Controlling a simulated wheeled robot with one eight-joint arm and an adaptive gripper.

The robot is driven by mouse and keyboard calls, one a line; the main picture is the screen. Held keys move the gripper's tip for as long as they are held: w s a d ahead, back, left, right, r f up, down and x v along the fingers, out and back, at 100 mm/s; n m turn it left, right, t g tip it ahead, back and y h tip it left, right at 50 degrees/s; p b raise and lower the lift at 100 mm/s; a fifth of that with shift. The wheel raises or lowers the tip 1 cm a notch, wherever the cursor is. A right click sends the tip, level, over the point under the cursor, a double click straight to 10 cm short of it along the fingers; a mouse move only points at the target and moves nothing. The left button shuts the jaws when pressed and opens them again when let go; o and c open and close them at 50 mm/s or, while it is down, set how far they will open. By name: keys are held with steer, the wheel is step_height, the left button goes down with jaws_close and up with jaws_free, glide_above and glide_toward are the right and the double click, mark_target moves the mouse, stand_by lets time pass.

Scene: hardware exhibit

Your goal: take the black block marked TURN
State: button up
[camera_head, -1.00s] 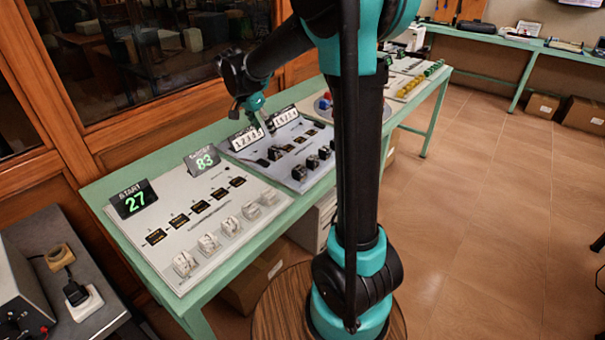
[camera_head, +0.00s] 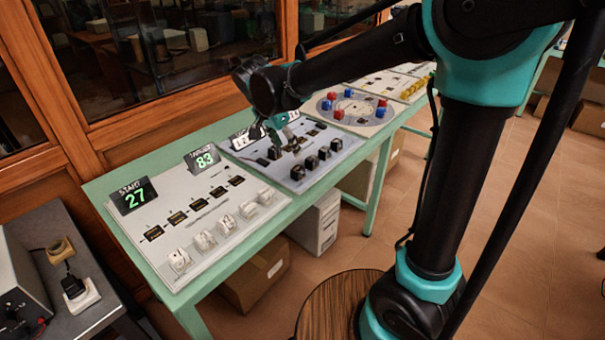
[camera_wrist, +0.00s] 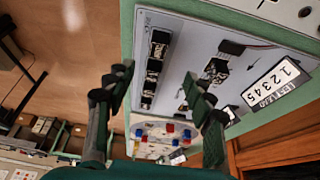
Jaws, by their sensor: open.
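Several black blocks stand on a grey panel (camera_head: 297,184). In the head view, a row of black blocks (camera_head: 311,162) runs along its front, and a separate black block (camera_head: 274,153) sits farther back, just left of my gripper (camera_head: 291,146). The wrist view shows the row of blocks (camera_wrist: 154,62) between and beyond my fingertips, and a block apart from the row (camera_wrist: 217,69) beyond the right finger. My gripper (camera_wrist: 157,80) is open and empty above the panel. The lettering is too small to read, so I cannot tell which block is marked TURN.
A white panel (camera_head: 190,215) with pale blocks and signs reading 27 and 83 lies to the left on the green table (camera_head: 103,190). A round board with red and blue blocks (camera_head: 350,108) lies to the right. A number sign (camera_wrist: 272,84) stands at the panel's back.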

mark_target(297, 169)
steer(key=x, duration=0.7)
steer(key=shift+w+f, duration=0.15)
steer(key=shift+f, duration=0.15)
steer(key=shift+x, duration=2.65)
steer(key=shift+d, duration=0.15)
steer(key=c, duration=1.2)
